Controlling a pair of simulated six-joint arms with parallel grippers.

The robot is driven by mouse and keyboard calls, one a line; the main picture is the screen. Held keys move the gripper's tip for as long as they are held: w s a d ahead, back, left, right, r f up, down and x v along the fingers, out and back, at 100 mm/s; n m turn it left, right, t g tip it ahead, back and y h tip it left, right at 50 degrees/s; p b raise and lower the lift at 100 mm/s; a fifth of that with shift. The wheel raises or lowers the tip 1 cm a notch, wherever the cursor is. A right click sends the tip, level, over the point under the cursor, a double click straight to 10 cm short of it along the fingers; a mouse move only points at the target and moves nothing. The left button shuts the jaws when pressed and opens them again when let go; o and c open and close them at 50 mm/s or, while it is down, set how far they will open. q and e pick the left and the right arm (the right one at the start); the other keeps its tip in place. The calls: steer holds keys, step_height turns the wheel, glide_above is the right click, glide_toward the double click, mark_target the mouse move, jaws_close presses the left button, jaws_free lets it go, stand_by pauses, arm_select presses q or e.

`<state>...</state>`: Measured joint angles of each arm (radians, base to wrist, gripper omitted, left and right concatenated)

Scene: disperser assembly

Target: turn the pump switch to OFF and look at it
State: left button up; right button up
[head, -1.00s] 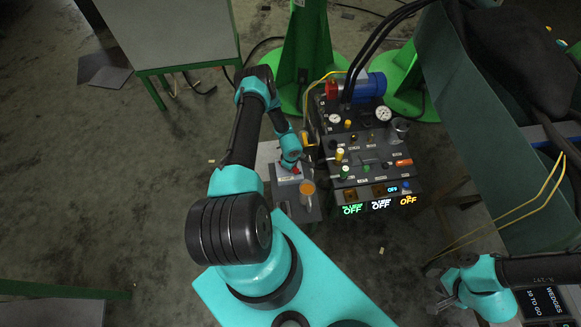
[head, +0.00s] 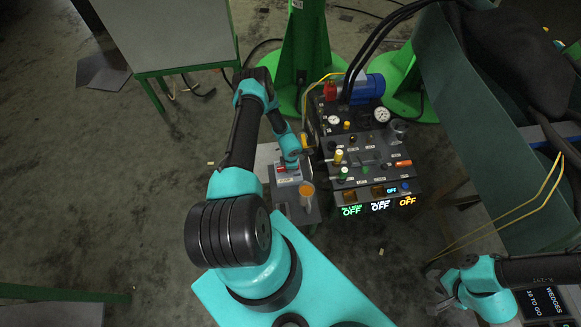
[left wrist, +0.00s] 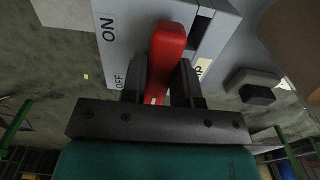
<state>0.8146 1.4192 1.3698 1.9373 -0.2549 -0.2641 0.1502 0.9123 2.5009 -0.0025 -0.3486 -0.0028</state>
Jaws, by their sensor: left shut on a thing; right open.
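The pump switch is a light grey box (head: 289,181) with a red lever, standing on a small grey stand left of the console in the head view. In the left wrist view the red lever (left wrist: 170,45) is between the two dark fingers of my left gripper (left wrist: 160,85), which is shut on it. The box face (left wrist: 125,45) carries an ON label high up and an OFF label lower, beside the fingers. The fingers hide part of the lever, so I cannot tell its exact setting. My right gripper (head: 443,298) is open and empty at lower right.
The dark console (head: 360,165) with gauges, knobs and lit OFF displays (head: 380,206) stands just right of the switch. An orange-topped cup (head: 307,188) is close beside the switch box. A green-grey bench (head: 490,150) stands further right. Open floor lies to the left.

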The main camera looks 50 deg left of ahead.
stand_by(0.4)
arm_select(q)
steer(key=o, duration=0.9)
step_height(320, 180, up, 18)
steer(key=shift+f, duration=0.25)
stand_by(0.6)
steer(key=s+d+r+m+h, duration=0.1)
steer(key=d+r+m, duration=0.3)
steer(key=d+m, duration=0.4)
steer(key=s+d+r+m+h, duration=0.1)
steer(key=s+d+r+m, duration=0.3)
steer(key=d+m, duration=0.4)
steer(key=s+d+r+m+h, duration=0.1)
steer(key=s+d+r+m, duration=0.1)
steer(key=d+r+m, duration=0.3)
steer(key=shift+s+d+m+t+h, duration=0.2)
steer(key=shift+d+m, duration=0.8)
steer(key=shift+m, duration=0.55)
steer(key=shift+s+d+m+t+h, duration=0.2)
steer(key=shift+d+m, duration=0.75)
steer(key=shift+m, duration=0.6)
